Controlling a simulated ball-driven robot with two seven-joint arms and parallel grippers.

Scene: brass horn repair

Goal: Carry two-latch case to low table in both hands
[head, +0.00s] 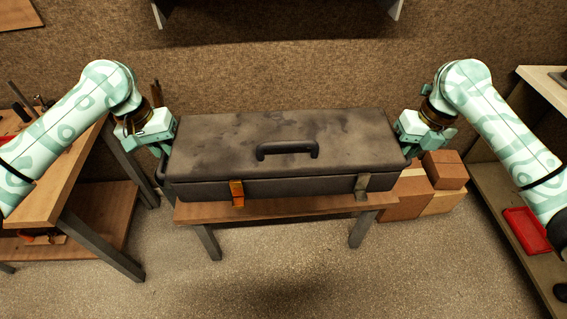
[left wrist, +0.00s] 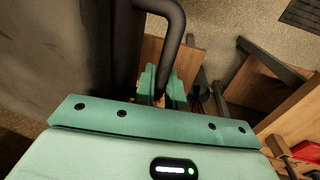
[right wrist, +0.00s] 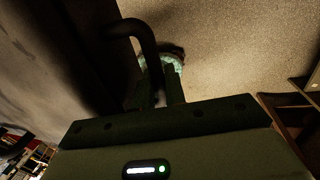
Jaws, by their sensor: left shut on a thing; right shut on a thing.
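The dark grey two-latch case (head: 215,150) is level over the low table (head: 290,208); I cannot tell whether it touches the wooden top. An orange latch (head: 237,192) and a grey latch (head: 361,187) are on its front, and a black handle (head: 287,150) is on its lid. My left gripper (head: 161,152) is shut on the case's left side handle, seen in the left wrist view (left wrist: 176,20). My right gripper (head: 409,152) is shut on the right side handle, seen in the right wrist view (right wrist: 143,35).
A wooden workbench (head: 60,185) stands at the left. Cardboard boxes (head: 408,195) are stacked behind the low table's right end. A shelf unit with a red tray (head: 527,230) is at the right. The floor (head: 290,275) in front is clear.

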